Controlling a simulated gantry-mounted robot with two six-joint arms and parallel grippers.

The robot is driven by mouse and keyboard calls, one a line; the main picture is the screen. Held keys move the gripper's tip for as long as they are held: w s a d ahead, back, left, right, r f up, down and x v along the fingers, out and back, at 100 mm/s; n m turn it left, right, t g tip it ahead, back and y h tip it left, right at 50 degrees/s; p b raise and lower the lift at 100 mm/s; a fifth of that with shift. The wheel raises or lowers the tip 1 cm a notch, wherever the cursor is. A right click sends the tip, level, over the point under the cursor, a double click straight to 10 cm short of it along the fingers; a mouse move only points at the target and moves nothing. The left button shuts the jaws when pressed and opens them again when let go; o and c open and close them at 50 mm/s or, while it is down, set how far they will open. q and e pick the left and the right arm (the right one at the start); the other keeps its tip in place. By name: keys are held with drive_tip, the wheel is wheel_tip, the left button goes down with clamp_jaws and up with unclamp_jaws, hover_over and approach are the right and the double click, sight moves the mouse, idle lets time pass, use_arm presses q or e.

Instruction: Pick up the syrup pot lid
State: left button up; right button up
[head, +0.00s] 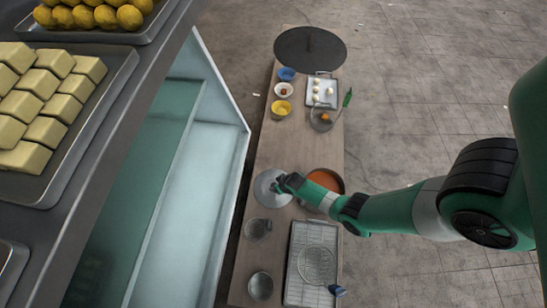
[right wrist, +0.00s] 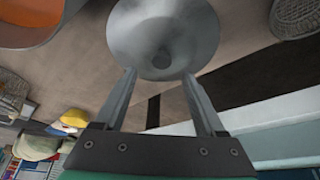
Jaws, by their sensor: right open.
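The syrup pot lid (head: 265,190) is a round grey metal disc on the wooden table, just left of the pot (head: 327,180), which holds orange-brown syrup. My right gripper (head: 279,184) is over the lid's right part. My left gripper is out of view.
A glass-sided counter (head: 215,130) runs along the table's left. Small bowls (head: 281,108), a white tray (head: 322,84) and a dark round plate (head: 310,48) are farther back.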

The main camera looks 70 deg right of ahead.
sight(266, 179)
drive_tip(key=shift+w+d+f, duration=0.1)
drive_tip(key=shift+w+f, duration=0.05)
drive_tip(key=shift+f, duration=0.1)
drive_tip(key=b+x, duration=0.5)
drive_tip(key=shift+w+f, duration=0.1)
drive_tip(key=shift+f, duration=0.1)
drive_tip(key=shift+r, duration=0.15)
clamp_jaws()
